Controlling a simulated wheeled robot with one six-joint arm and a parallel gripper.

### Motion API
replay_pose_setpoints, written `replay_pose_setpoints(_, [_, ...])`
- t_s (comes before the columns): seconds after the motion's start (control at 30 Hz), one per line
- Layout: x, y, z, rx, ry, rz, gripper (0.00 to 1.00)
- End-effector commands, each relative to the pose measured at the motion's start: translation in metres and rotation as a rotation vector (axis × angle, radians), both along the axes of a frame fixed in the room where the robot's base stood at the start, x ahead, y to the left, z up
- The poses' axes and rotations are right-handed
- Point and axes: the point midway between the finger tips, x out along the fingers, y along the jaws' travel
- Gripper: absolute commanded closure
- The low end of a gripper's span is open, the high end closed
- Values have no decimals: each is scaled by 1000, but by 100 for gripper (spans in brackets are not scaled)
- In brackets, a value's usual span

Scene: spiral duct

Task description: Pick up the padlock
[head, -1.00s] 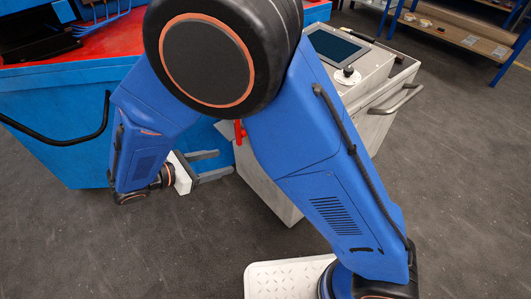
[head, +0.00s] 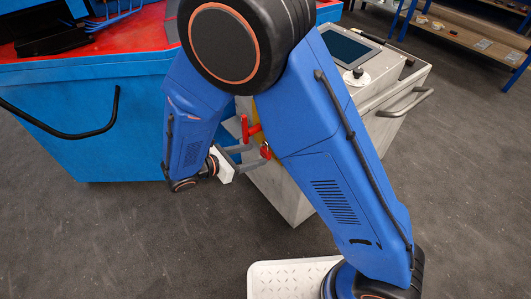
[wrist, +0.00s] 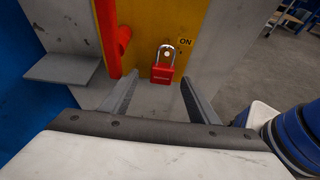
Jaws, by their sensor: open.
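The red padlock (wrist: 162,74) with a silver shackle hangs upright in front of a yellow plate (wrist: 145,40) on the grey cabinet in the wrist view. In the head view the padlock (head: 265,152) shows small, by the gripper's far end. My gripper (wrist: 158,92) is open. In the wrist view its two fingers reach toward the cabinet, with the padlock between and just beyond their tips. In the head view my gripper (head: 258,156) is partly hidden by my arm. I cannot tell whether a finger touches the padlock.
A red handle (wrist: 118,45) stands left of the padlock, close to the left finger. A grey ledge (wrist: 62,69) juts out further left. A blue cart with a red top (head: 100,140) stands at the left. Open dark floor lies in front.

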Motion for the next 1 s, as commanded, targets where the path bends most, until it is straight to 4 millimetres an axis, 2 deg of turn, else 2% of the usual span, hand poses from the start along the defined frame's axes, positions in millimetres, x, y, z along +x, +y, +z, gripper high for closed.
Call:
replay_pose_setpoints(0.17, [4,-6,-2,1,0,0,45])
replay_pose_setpoints(0.5, [23,-42,-14,0,0,-1,45])
replay_pose_setpoints(0.77, [25,-45,-15,1,0,0,45])
replay_pose_setpoints(0.83, [25,-45,-15,1,0,0,57])
replay_pose_setpoints(0.97, [25,-45,-15,1,0,0,88])
replay_pose_setpoints(1.0, [25,-45,-15,1,0,0,91])
